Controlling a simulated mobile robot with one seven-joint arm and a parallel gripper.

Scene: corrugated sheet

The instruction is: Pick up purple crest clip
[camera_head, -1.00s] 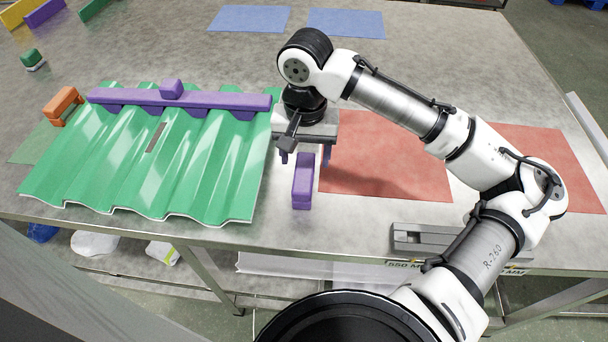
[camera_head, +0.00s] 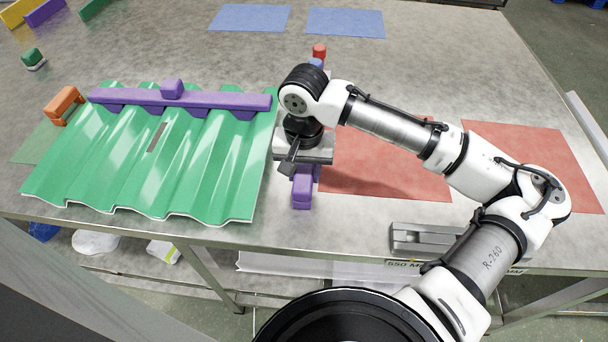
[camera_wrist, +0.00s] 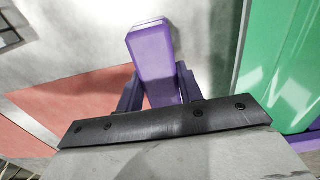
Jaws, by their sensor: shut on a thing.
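The purple crest clip (camera_head: 302,192) is a small purple block on the grey table, just right of the green corrugated sheet (camera_head: 150,165). My gripper (camera_head: 304,172) is over it, pointing down, and hides its far part in the head view. In the wrist view the clip (camera_wrist: 152,55) lies between my two purple fingers (camera_wrist: 157,88), which are shut on it. The clip appears still at table level; I cannot tell whether it touches the table. A long purple bar (camera_head: 180,99) with a small block on top lies across the far part of the sheet.
Red mats (camera_head: 390,175) lie to the right and blue mats (camera_head: 345,22) at the back. A grey slotted fixture (camera_head: 415,238) sits by the front edge. An orange clip (camera_head: 64,104) is left of the sheet. A red piece (camera_head: 319,51) and a blue piece stand behind my wrist.

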